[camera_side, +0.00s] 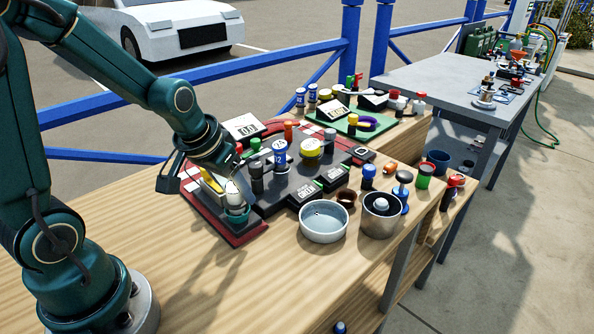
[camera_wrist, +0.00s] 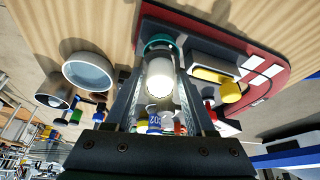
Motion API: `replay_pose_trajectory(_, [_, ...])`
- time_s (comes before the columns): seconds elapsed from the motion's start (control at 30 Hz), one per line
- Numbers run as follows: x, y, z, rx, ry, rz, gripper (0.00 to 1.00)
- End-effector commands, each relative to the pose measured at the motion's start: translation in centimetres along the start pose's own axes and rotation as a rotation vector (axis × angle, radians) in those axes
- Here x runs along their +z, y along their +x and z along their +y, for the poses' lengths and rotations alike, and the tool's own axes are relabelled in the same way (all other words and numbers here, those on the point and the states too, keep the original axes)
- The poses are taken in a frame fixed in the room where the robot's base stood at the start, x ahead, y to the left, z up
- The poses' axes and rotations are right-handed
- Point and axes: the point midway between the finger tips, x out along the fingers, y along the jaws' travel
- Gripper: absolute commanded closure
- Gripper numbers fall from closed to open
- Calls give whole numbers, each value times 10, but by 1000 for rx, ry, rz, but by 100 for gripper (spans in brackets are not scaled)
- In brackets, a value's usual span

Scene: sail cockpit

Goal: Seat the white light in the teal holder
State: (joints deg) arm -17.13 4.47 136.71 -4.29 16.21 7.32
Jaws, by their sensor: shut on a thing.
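The white light (camera_wrist: 159,78) is a pale cylinder with a bright end, held between the two fingers of my gripper (camera_wrist: 160,68) in the wrist view. In the side view the white light (camera_side: 234,196) stands in line with the teal holder (camera_side: 238,215), its lower end at the holder's rim. The teal holder (camera_wrist: 159,42) shows as a ring around the far end of the light in the wrist view. How deep the light sits in it is hidden. In the side view my gripper (camera_side: 232,184) is above the holder, shut on the light.
The holder stands on a red tray (camera_side: 232,232) beside a small box with a yellow item (camera_side: 209,180). A dark board (camera_side: 268,203) with several bottles lies to the right. A white bowl (camera_side: 323,222) and a metal pot (camera_side: 381,214) stand in front. The front-left wood is clear.

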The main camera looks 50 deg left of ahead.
Motion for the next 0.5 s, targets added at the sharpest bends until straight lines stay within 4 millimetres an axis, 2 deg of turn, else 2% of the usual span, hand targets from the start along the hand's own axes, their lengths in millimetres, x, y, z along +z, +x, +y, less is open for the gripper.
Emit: replay_pose_trajectory(0.5, [3, 7, 1, 3, -1, -1, 100])
